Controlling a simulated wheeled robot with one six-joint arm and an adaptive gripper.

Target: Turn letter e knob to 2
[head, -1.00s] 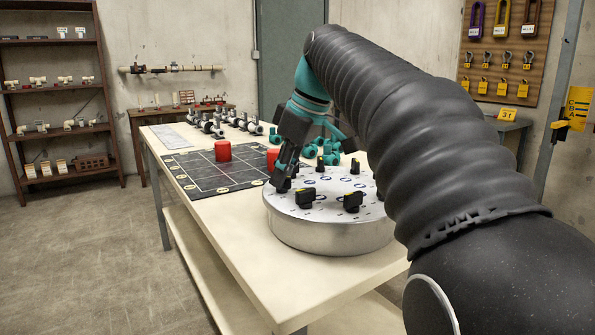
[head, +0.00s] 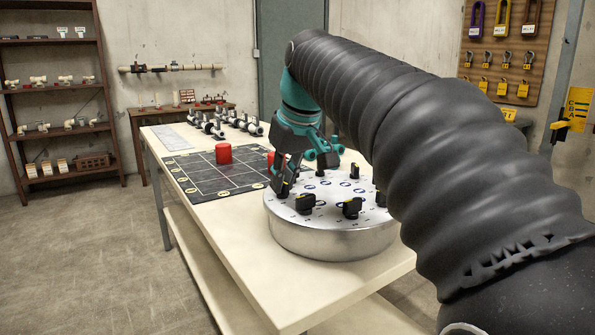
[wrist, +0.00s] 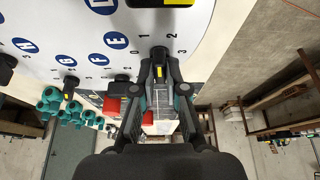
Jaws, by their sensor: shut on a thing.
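A round silver turntable-like panel (head: 330,238) with a white top carries several black knobs with yellow marks and blue letter discs. In the wrist view a black knob (wrist: 158,56) stands between my gripper's fingers (wrist: 158,88), which are shut on it. The blue letter E disc (wrist: 108,41) lies just left of this knob. Numbers 0, 1, 2 and 3 arc around it; its narrow end points up, roughly between 1 and 2. In the head view my gripper (head: 280,188) is at the panel's left edge, and its fingers hide most of the held knob.
Neighbouring knobs (head: 305,204) and (head: 351,207) stand close by on the panel. A dark grid mat (head: 215,180) with a red cylinder (head: 223,154) lies left of the panel. Teal fittings (wrist: 62,106) show beyond the panel edge. The table's front left is clear.

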